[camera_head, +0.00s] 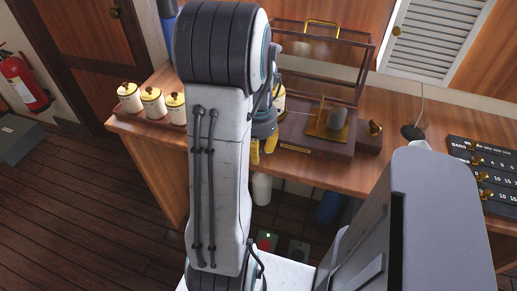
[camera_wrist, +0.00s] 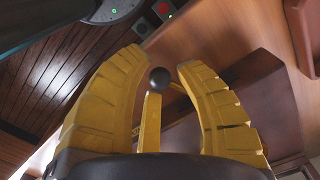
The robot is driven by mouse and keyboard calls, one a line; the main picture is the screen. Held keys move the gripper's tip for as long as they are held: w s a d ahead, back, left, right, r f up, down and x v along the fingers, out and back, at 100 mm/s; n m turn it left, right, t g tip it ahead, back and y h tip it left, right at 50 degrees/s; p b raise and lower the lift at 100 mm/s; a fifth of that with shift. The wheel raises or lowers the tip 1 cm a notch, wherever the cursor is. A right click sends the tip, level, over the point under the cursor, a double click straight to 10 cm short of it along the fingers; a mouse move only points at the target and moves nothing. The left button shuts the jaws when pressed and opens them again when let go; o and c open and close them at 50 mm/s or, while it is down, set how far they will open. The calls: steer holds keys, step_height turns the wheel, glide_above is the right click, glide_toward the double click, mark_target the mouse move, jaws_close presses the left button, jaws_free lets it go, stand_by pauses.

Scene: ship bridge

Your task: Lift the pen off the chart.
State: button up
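I cannot make out the pen or the chart in either view. My gripper shows in the head view (camera_head: 262,146) as yellow fingers at the front edge of the wooden counter, left of a display box, partly behind my arm. In the wrist view my gripper (camera_wrist: 162,64) has its two ribbed yellow fingers apart. A dark round ball (camera_wrist: 160,78) shows between them, with a thin yellow bar below it. I cannot tell what the ball belongs to, and no clear grip on it shows.
The wooden counter (camera_head: 400,182) carries several cream jars (camera_head: 153,103) at left and a glass case (camera_head: 325,60) behind a brass stand (camera_head: 322,122). A black numbered panel (camera_head: 490,172) is at right. A red extinguisher (camera_head: 22,82) hangs far left. Dark floor lies below.

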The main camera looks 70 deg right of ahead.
jaws_close()
steer(key=shift+w, duration=0.1)
steer(key=m, duration=0.1)
steer(key=w+m, duration=0.2)
steer(key=m, duration=0.1)
steer(key=shift+w+a+b, duration=0.25)
steer(key=shift+b, duration=0.05)
steer(key=shift+w+d+m, duration=0.1)
steer(key=shift+w+m, duration=0.45)
steer(key=shift+m, duration=0.35)
steer(key=shift+w+d+m, duration=0.1)
steer(key=shift+w+m, duration=0.4)
steer(key=shift+m, duration=0.4)
steer(key=shift+o, duration=1)
jaws_free()
steer(key=shift+o, duration=0.5)
